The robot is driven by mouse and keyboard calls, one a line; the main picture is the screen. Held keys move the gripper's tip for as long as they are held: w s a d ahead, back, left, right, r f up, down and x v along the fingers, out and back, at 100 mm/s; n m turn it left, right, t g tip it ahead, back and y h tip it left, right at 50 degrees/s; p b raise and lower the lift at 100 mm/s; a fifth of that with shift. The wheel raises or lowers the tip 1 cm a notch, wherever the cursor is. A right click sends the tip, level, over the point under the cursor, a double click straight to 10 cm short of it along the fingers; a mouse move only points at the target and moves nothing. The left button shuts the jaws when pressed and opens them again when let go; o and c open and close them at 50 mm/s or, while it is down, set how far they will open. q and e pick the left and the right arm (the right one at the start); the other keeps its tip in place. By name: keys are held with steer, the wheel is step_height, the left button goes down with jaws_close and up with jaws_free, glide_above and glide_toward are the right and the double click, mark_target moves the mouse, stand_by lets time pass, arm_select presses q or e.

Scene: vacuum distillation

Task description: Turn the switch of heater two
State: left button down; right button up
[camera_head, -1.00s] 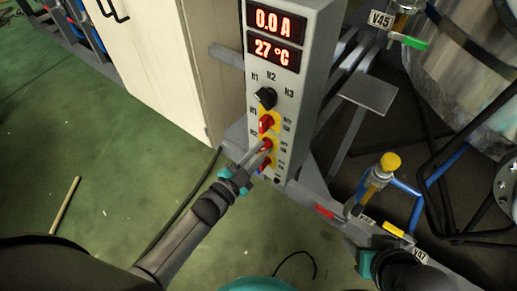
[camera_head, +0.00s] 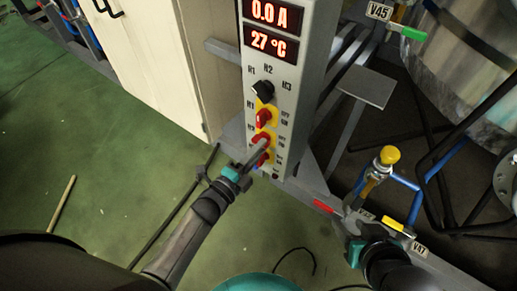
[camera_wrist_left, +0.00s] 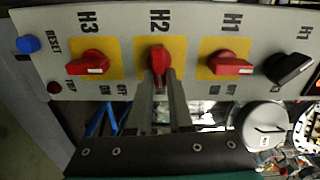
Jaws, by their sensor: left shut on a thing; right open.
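The control box carries three red heater switches. In the left wrist view, the heater two switch, H2 (camera_wrist_left: 159,62), sits on a yellow plate between H1 (camera_wrist_left: 230,63) and H3 (camera_wrist_left: 88,63). Its handle stands crosswise to the handles of H1 and H3. My left gripper (camera_wrist_left: 159,78) is shut on the H2 handle, one finger on each side. In the head view, my left gripper (camera_head: 262,148) reaches the H2 switch (camera_head: 260,139) from the lower left and partly covers the lowest switch. My right gripper (camera_head: 350,222) is open at the lower right, away from the box.
A black selector knob (camera_head: 263,91) and red displays (camera_head: 270,44) are above the switches. A blue reset button (camera_wrist_left: 28,44) lies beyond H3. A yellow-capped valve (camera_head: 389,156) and pipes stand at the right. Green floor (camera_head: 110,205) is open at the left.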

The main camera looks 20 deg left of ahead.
arm_select(q)
steer(key=shift+f+m, duration=0.1)
steer(key=shift+m, duration=0.4)
arm_select(e)
steer(key=shift+w+a, duration=0.2)
steer(key=shift+a, duration=0.05)
steer(key=shift+w+t, duration=0.1)
steer(key=shift+t, duration=0.2)
arm_select(q)
steer(key=c, duration=0.8)
jaws_free()
steer(key=shift+s, duration=0.15)
